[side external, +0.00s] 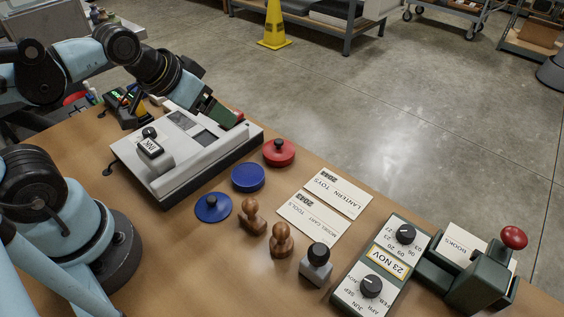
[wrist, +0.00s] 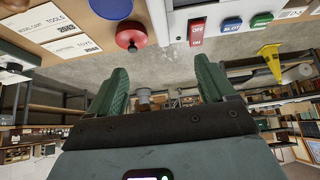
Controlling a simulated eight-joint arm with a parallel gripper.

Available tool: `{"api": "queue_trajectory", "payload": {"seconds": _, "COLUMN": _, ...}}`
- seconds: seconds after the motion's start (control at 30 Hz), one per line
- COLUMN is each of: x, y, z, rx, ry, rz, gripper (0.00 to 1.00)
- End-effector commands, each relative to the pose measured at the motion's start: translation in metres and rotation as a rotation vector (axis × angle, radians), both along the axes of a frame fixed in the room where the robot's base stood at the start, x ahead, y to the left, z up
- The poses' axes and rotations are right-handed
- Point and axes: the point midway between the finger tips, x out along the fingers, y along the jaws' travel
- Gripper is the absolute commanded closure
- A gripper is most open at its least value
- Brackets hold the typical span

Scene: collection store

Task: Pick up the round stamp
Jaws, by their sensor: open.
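Two wooden-handled stamps stand upright on the table in the side view. The nearer one (side external: 281,241) seems to have a round base; the other (side external: 251,216) seems to have a longer base, though both bases are small here. A third stamp (side external: 316,265) has a black knob and a squarish metal base. My gripper (side external: 228,118) is over the far end of the grey machine, away from all the stamps. In the wrist view my gripper (wrist: 162,82) is open, with nothing between its green fingers. No stamp shows clearly there.
A grey machine (side external: 185,150) stands near my gripper. A red knobbed tin (side external: 279,153), a blue pad (side external: 248,178) and a blue knobbed lid (side external: 213,208) lie between it and the stamps. Cards (side external: 310,220), a date device (side external: 383,268) and a green press (side external: 478,275) are to the right.

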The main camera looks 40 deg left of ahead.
Motion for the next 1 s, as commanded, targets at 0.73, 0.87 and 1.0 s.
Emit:
{"api": "queue_trajectory", "payload": {"seconds": 0.73, "x": 0.0, "y": 0.0, "z": 0.0, "rx": 0.0, "ry": 0.0, "rz": 0.0, "gripper": 0.44}}
{"api": "queue_trajectory", "payload": {"seconds": 0.87, "x": 0.0, "y": -0.001, "z": 0.0, "rx": -0.001, "ry": 0.002, "rz": -0.002, "gripper": 0.44}}
{"api": "queue_trajectory", "payload": {"seconds": 1.0, "x": 0.001, "y": -0.019, "z": 0.001, "rx": -0.012, "ry": 0.039, "rz": -0.043, "gripper": 0.44}}
